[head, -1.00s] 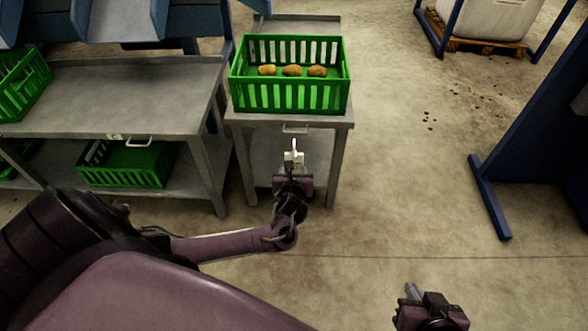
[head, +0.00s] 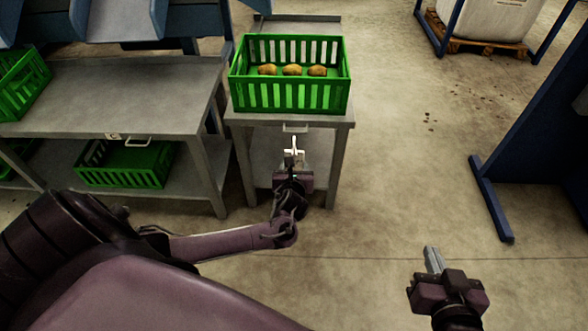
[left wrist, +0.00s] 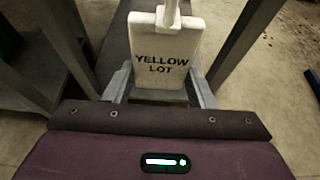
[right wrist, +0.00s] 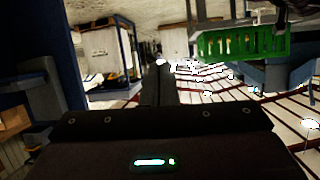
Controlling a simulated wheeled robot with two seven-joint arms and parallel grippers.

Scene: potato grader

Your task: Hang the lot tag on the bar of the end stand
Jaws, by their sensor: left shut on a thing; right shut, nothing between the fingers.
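The lot tag (left wrist: 162,62) is a white plate with "YELLOW LOT" in dark letters and a pale stem at its top. My left gripper (left wrist: 160,94) is shut on its lower part and holds it upright. In the head view the tag (head: 294,156) is in front of the end stand (head: 338,150), below the stand's bar (head: 295,128). The bar is a small pale handle under the front edge of the top; the tag looks apart from it. My right gripper (head: 433,259) is shut and empty over the floor at lower right.
A green crate (head: 290,99) with three potatoes stands on the end stand. A grey table (head: 110,95) is to the left, with another green crate (head: 125,166) on its lower shelf. A blue frame (head: 490,198) stands at right. The floor between is clear.

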